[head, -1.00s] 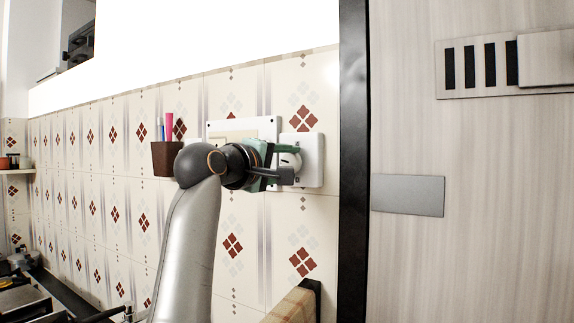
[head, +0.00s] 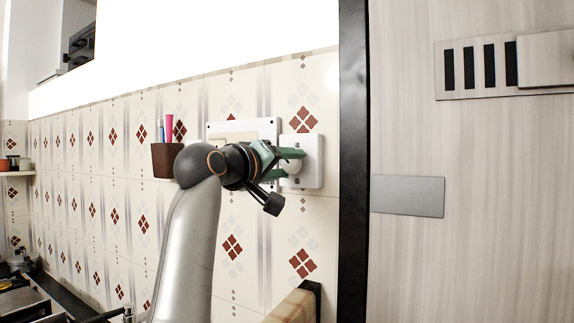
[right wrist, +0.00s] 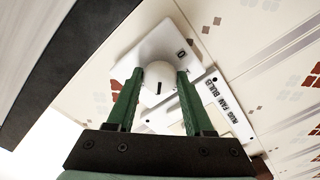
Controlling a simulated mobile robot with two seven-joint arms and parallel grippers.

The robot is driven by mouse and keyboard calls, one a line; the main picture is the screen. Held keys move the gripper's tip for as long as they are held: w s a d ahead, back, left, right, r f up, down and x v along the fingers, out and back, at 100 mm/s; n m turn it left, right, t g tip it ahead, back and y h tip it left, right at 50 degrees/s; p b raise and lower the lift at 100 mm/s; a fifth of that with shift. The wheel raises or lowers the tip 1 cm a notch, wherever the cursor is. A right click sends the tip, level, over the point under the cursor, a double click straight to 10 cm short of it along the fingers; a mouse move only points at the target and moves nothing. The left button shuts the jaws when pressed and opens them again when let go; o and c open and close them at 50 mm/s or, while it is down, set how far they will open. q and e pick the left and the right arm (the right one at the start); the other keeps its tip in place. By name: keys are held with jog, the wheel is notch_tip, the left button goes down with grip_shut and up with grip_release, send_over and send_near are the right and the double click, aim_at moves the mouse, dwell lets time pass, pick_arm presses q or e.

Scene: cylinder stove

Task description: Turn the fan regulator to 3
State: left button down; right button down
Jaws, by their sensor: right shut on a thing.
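The fan regulator is a white square plate (head: 314,160) on the tiled wall with a round white knob (head: 292,167). My right gripper (head: 284,160) is at the knob, its wrist rolled so the fingers sit above and below it. In the right wrist view the knob (right wrist: 157,84) lies between the two green fingers (right wrist: 160,82), with a dark mark on its face. A "0" is legible on the plate (right wrist: 178,52); I cannot read other numbers. The gripper is shut on the knob. My left gripper is not in view.
A brown cup (head: 165,160) with brushes hangs further left. A dark door frame (head: 354,200) stands close on the right.

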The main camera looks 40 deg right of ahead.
jog(key=shift+f, duration=0.1)
jog(key=shift+c, duration=1.5)
grip_release()
jog(key=shift+a, duration=0.15)
jog(key=b+v, duration=0.3)
jog(key=v, duration=0.9)
jog(key=shift+s+a, duration=0.15)
